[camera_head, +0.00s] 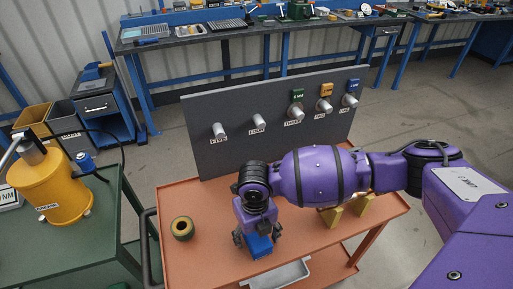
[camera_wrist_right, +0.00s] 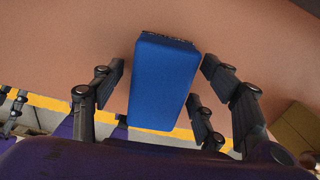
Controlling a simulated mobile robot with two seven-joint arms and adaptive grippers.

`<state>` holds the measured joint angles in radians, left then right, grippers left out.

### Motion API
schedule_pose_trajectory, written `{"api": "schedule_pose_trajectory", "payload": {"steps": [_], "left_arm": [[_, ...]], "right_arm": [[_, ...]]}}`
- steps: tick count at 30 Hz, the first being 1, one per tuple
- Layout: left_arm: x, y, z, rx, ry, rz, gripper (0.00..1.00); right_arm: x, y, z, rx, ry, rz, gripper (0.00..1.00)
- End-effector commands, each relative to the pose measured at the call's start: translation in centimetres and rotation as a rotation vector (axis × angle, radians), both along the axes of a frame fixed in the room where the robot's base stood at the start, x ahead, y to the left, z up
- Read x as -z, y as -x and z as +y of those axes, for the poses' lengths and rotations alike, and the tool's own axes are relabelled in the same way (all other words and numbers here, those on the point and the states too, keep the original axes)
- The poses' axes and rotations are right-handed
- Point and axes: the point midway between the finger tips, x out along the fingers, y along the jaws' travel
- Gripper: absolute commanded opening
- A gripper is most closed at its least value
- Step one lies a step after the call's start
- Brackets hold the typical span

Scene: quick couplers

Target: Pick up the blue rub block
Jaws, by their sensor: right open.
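The blue rub block (camera_head: 259,246) lies on the orange cart top (camera_head: 190,265) near its front edge, directly under my right gripper (camera_head: 257,236). In the right wrist view the block (camera_wrist_right: 163,82) stands between the fingers of my right gripper (camera_wrist_right: 160,88). The fingers are open, with a gap on each side of the block. A dark strip shows along the block's far edge. My left gripper is not in view.
A dark panel (camera_head: 232,160) with several labelled couplers stands behind the cart top. A round ring (camera_head: 182,228) lies left of the block, and yellow blocks (camera_head: 331,216) stand to the right. A grey tray (camera_head: 285,274) sits below the front edge.

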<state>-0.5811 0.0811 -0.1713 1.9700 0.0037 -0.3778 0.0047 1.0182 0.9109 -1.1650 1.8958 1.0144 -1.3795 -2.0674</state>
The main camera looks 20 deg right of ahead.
Motion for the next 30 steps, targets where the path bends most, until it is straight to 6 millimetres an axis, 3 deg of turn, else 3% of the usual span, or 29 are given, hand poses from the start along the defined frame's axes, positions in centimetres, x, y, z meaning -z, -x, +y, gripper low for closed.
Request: {"api": "schedule_pose_trajectory", "payload": {"steps": [2,14,23,30], "left_arm": [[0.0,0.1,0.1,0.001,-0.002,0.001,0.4],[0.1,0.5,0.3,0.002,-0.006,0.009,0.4],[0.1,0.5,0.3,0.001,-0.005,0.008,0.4],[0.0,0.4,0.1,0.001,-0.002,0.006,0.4]], "right_arm": [[-0.1,0.0,0.0,-0.001,0.0,-0.001,0.67],[-0.1,0.0,0.0,0.0,0.0,-0.001,0.15],[-0.3,-0.1,0.0,-0.001,0.0,-0.002,0.13],[-2.7,-0.2,0.1,-0.002,-0.002,-0.006,0.13]]}}
